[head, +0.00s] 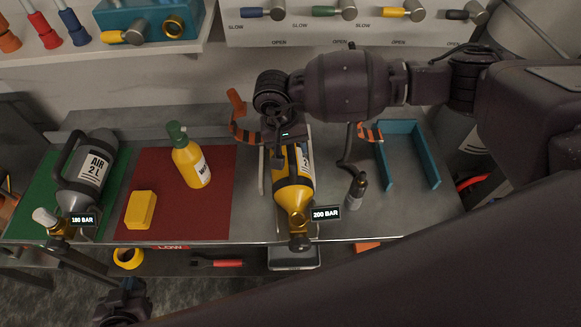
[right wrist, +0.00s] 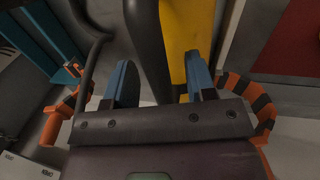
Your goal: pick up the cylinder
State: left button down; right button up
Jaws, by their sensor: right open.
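A yellow cylinder (head: 292,197) with a dark band and a brass valve lies on the bench, its valve toward the front edge beside a "200 BAR" display. My right gripper (head: 286,136) is over its far end. In the right wrist view the gripper (right wrist: 160,86) is open, with a dark handle bar (right wrist: 151,45) between its blue fingertips and the yellow body (right wrist: 182,30) behind. I cannot tell whether the fingers touch the bar. A grey "AIR 2 L" cylinder (head: 93,165) lies at the left by a "180 BAR" display. My left gripper (head: 122,300) is low at the front left, its jaws unclear.
A yellow bottle (head: 190,165) and yellow block (head: 141,210) are on a red mat (head: 215,215). A valve panel (head: 340,32) is behind. A shelf lies below.

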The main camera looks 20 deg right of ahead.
jog(key=shift+c, duration=0.5)
grip_shut()
jog(key=shift+w+r, duration=0.1)
pick_arm(q)
jog(key=shift+s+f, duration=0.15)
jog(key=shift+f, duration=0.05)
